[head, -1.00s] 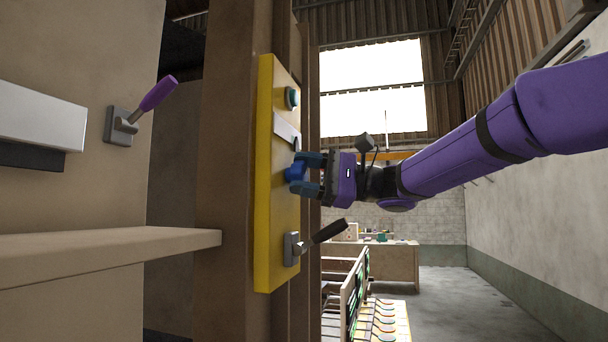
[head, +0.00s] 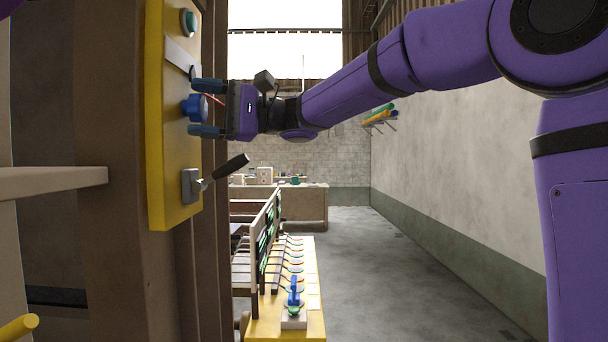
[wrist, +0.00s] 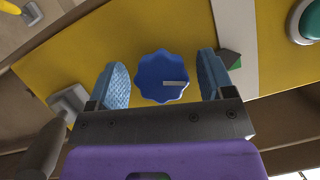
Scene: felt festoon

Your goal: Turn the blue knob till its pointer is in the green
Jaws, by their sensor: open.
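The blue knob (head: 196,108) sits on the yellow panel (head: 166,150). In the wrist view the knob (wrist: 153,86) is scalloped, with a pale pointer line pointing right in the picture. My gripper (head: 211,108) is open, with one blue finger above the knob and one below in the head view. In the wrist view the gripper (wrist: 163,82) has its fingers on either side of the knob, with gaps showing. The pointer line does not reach the patch.
A green button (head: 188,22) and a pale strip (head: 180,53) are above the knob. A black-handled lever (head: 228,169) is below it. A wooden shelf (head: 50,181) juts out at left. A yellow bench (head: 288,290) stands below; open floor (head: 375,265) is at right.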

